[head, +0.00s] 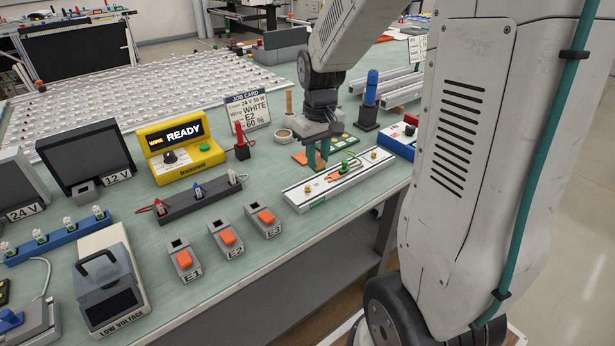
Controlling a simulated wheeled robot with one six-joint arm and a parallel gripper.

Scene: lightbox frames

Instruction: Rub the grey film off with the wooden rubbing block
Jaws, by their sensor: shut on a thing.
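My gripper (319,160) points down at the back of the white strip panel, its two teal fingers close together. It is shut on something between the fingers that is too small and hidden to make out. I cannot pick out the wooden rubbing block for certain. A flat orange-brown piece (300,157) and a green board (338,143) lie beside and behind the fingers. The white strip panel (310,193) carries brass-coloured posts, a green knob and an orange part. No grey film can be told apart at this size.
A yellow READY unit (182,150), a job card (248,109) and a tape roll (284,135) stand left of my gripper. Orange switches E1 to E3 (228,237) stand at the front. A blue-topped post (370,98) and a red-and-blue box (402,138) stand to the right.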

